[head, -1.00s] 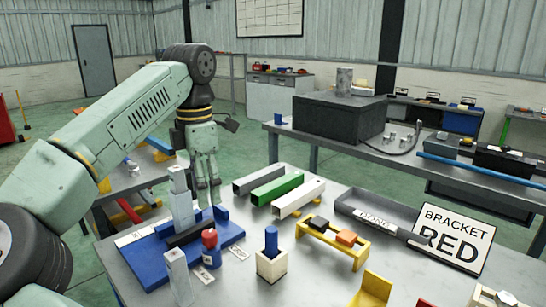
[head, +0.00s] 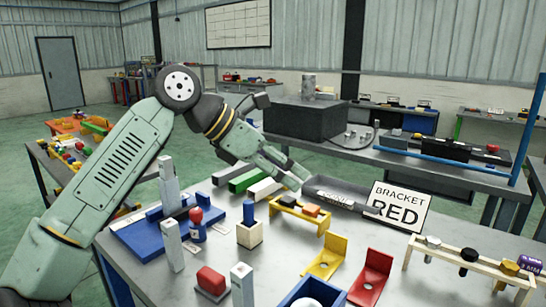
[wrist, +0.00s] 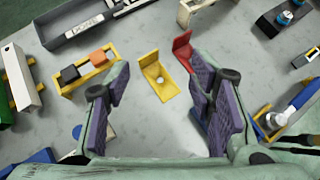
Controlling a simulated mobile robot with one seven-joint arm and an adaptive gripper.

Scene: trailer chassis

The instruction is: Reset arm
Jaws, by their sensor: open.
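My gripper (head: 294,174) is open and empty in the head view. It is angled down to the right, above the table (head: 358,244), and overlaps the white bar and tray area in the picture. In the wrist view its two purple-padded fingers (wrist: 163,98) are spread wide with nothing between them. A yellow bracket (wrist: 163,77) and a red bracket (wrist: 184,46) lie on the table beyond the fingers. The yellow bracket (head: 327,258) and the red bracket (head: 371,277) also show at the front of the head view.
A blue fixture (head: 147,238) with upright grey posts stands at left. A yellow stand (head: 300,215), a grey tray (head: 340,194) and a "BRACKET RED" sign (head: 398,206) are near the gripper. A rack (head: 470,261) stands at right. Bare tabletop lies between.

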